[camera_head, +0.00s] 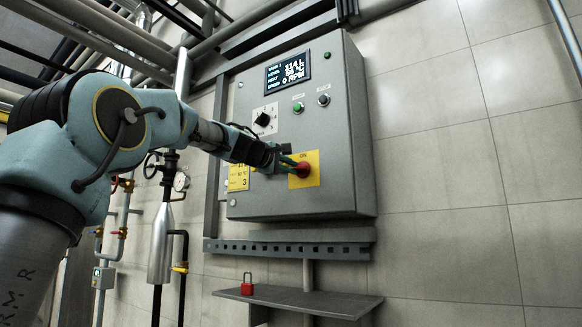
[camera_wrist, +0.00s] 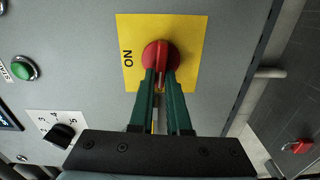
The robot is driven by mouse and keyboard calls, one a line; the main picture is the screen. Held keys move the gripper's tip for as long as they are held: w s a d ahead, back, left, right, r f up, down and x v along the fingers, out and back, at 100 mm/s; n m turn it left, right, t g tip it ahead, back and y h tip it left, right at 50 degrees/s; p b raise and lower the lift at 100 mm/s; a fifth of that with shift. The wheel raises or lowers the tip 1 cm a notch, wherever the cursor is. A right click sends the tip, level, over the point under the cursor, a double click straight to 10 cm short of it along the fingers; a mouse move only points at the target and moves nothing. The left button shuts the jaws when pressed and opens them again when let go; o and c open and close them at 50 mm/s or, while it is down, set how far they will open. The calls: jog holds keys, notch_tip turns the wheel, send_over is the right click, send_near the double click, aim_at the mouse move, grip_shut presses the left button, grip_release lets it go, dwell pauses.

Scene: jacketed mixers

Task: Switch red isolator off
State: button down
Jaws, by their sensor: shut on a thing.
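The red isolator (camera_head: 303,169) is a red rotary handle on a yellow plate (camera_head: 314,181) at the lower right of a grey control cabinet. The plate reads "ON" beside the handle. In the wrist view the red handle (camera_wrist: 160,55) points along the line between my fingers, and the "ON" mark is to its left. My gripper (camera_head: 290,165) reaches the handle from the left. Its green fingers (camera_wrist: 162,88) are shut on the handle's grip, one on each side. The fingers hide part of the handle.
Pipes and valves run at the left. The tiled wall to the right is clear.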

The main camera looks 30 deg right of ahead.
jog(key=shift+f+n, duration=0.1)
jog(key=shift+n, duration=0.4)
jog(key=c, duration=0.9)
grip_release()
jog(key=shift+b+v, duration=2.4)
jog(key=shift+v, duration=3.05)
